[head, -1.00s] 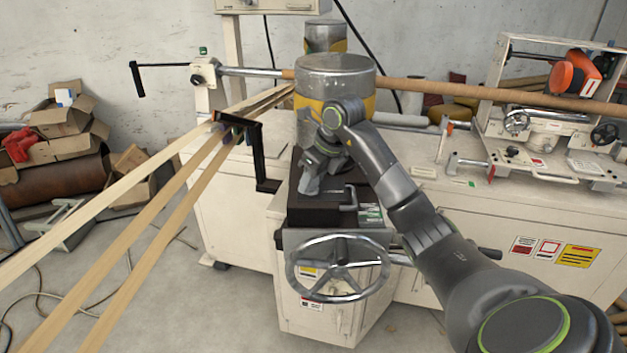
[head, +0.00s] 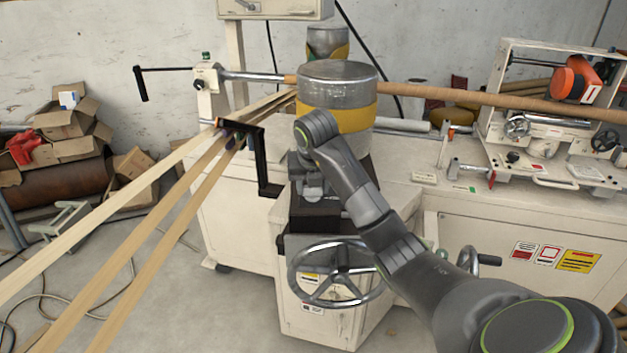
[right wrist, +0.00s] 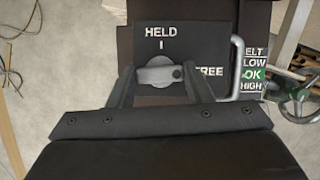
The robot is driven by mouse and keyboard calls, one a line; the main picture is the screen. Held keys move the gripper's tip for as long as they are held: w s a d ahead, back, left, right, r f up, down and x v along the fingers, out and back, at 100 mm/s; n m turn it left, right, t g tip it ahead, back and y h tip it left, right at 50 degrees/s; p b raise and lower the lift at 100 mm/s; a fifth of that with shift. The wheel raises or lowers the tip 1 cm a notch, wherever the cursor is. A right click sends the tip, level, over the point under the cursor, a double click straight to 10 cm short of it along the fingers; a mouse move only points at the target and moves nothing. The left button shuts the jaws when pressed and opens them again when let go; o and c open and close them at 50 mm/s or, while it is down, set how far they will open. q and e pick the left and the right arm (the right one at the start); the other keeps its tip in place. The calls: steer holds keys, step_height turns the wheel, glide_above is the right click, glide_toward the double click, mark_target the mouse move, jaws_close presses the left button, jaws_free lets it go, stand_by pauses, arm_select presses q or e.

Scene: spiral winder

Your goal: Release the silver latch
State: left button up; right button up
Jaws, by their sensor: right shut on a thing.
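The silver latch (right wrist: 158,77) is a small rounded metal knob on a dark plate (right wrist: 205,45), seen in the right wrist view. The word HELD with a short mark stands above it and FREE to its right. The latch's long side looks roughly level across the picture. My right gripper (right wrist: 160,84) is shut on the latch, one finger at each side. In the head view my right gripper (head: 308,188) is over the dark box (head: 312,222), partly hidden by its own wrist, and the latch cannot be made out. My left gripper is not in view.
A silver bent handle (right wrist: 236,65) and a belt label (right wrist: 253,72) lie right of the latch. A large metal drum (head: 337,85) stands behind the box, a handwheel (head: 338,272) in front. A black crank (head: 262,165) and pale strips (head: 150,205) are at the left.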

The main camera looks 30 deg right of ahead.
steer(key=shift+r+m+p, duration=0.1)
steer(key=shift+m+p, duration=0.2)
steer(key=shift+m, duration=0.1)
stand_by(0.3)
steer(key=o, duration=1)
